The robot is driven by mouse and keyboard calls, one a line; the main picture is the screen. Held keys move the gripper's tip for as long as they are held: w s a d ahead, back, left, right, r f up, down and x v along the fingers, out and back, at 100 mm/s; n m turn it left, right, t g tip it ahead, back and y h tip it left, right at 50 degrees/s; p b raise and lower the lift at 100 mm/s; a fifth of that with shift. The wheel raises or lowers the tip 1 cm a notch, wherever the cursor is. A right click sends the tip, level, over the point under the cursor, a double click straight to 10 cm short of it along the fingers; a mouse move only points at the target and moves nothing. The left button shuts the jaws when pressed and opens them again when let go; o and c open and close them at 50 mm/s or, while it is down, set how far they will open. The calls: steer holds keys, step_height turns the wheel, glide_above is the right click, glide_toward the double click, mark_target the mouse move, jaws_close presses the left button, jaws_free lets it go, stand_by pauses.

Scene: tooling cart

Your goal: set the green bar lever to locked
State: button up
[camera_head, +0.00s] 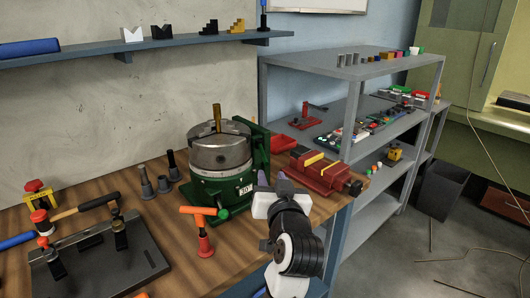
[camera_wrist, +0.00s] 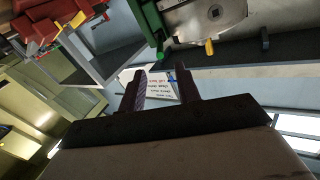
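A green rotary table (camera_head: 205,190) with a grey chuck (camera_head: 222,153) on top stands on the bench, with a small "30°" tag on its front. A tall green bracket (camera_head: 258,150) stands at its right. I cannot make out a separate green bar lever, nor whether one is locked. My gripper (camera_head: 272,180) is in front of the table's right side. In the wrist view, its two dark fingers are apart with nothing between them, and part of the green fixture (camera_wrist: 149,24) shows beyond them.
A red vise (camera_head: 322,172) sits close right of my gripper. A dark fixture plate (camera_head: 100,262) lies at left. A grey shelf rack (camera_head: 365,68) stands at back right.

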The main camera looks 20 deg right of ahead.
mark_target(267, 165)
steer(key=w, duration=0.2)
steer(key=w+d+p, duration=0.1)
steer(key=w, duration=0.2)
steer(key=w+p, duration=0.1)
steer(key=w, duration=0.2)
steer(key=shift+d+r, duration=0.1)
steer(key=shift+d, duration=0.1)
steer(key=shift+w+d, duration=0.1)
steer(key=shift+w, duration=0.6)
steer(key=shift+c, duration=0.4)
jaws_close()
